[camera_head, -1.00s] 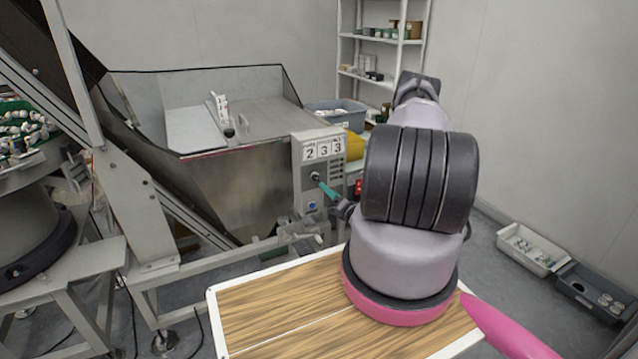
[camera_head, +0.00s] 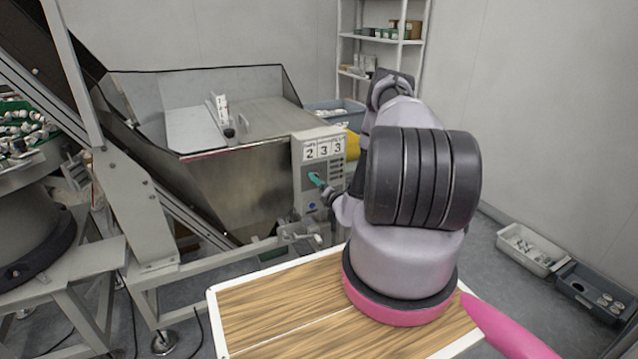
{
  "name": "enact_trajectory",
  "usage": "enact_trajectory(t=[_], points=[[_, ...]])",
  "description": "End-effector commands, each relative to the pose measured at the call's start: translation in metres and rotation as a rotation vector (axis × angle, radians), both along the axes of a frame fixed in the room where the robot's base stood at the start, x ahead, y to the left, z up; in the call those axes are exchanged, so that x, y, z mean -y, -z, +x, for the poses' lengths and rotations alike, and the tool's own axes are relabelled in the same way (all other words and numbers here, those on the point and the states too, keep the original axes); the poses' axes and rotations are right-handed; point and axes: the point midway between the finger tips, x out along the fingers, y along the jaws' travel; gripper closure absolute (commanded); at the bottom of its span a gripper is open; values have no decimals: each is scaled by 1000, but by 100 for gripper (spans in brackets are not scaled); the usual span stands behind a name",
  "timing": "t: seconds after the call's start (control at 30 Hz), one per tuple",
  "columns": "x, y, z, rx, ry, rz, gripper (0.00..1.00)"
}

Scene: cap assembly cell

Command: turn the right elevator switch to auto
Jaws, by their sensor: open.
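A blue button (camera_head: 312,205) shows below the gripper. My arm hides the area right of the box.
The metal hopper (camera_head: 225,185) fills the left middle. A wood-topped table (camera_head: 290,305) lies in front of me. A parts feeder (camera_head: 30,215) stands at far left. Bins (camera_head: 530,250) rest on the floor at right, and a shelf (camera_head: 375,37) stands at the back.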

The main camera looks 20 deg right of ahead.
Motion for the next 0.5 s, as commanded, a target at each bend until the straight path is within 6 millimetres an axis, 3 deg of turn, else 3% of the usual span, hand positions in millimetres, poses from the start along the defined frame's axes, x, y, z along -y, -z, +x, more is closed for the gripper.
enact_trajectory(t=[0.17,0.3,0.37,0.5], points=[[0,0,0,0,0,0,31],[0,0,0,0,0,-1,80],[0,0,0,0,0,-1,100],[0,0,0,0,0,1,100]])
